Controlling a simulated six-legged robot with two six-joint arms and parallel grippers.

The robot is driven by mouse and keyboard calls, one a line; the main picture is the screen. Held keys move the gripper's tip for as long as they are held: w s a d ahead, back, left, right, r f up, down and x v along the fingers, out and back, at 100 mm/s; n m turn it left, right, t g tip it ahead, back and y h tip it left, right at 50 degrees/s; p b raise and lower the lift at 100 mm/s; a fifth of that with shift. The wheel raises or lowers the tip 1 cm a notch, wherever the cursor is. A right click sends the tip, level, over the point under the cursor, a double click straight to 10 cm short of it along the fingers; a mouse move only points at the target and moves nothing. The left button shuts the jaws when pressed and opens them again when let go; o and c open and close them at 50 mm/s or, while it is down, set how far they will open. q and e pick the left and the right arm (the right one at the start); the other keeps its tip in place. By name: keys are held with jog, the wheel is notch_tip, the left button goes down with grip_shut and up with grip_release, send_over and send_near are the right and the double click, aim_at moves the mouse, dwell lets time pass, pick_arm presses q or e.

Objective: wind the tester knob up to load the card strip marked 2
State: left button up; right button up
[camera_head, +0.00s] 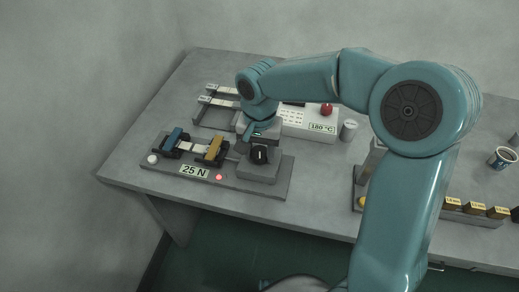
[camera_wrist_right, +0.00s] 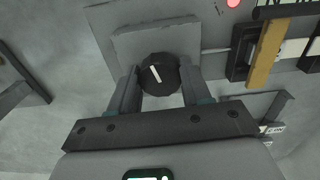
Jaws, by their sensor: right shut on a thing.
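The tester (camera_head: 285,192) lies on the left part of the table. The black tester knob (camera_head: 259,156) has a white pointer line, clear in the right wrist view (camera_wrist_right: 157,73). My right gripper (camera_wrist_right: 158,78) is shut on this knob, one finger on each side. My left gripper is not in view.
Behind the tester stand a rack (camera_head: 212,104) with pale strips and a grey unit (camera_head: 296,119) reading 180 °C with a red knob (camera_head: 326,109). A grey cylinder (camera_head: 348,130) stands beside it. A cup (camera_head: 502,158) and several yellow-topped blocks (camera_head: 475,208) are at right. My right arm crosses above the table.

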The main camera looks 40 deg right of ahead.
aim_at(260, 152)
jog(key=o, duration=1.1)
jog(key=shift+c, duration=0.2)
jog(key=shift+r, duration=0.1)
notch_tip(260, 152, up, 16)
jog(key=p, duration=0.2)
jog(key=shift+p, duration=0.3)
jog(key=shift+r, duration=0.1)
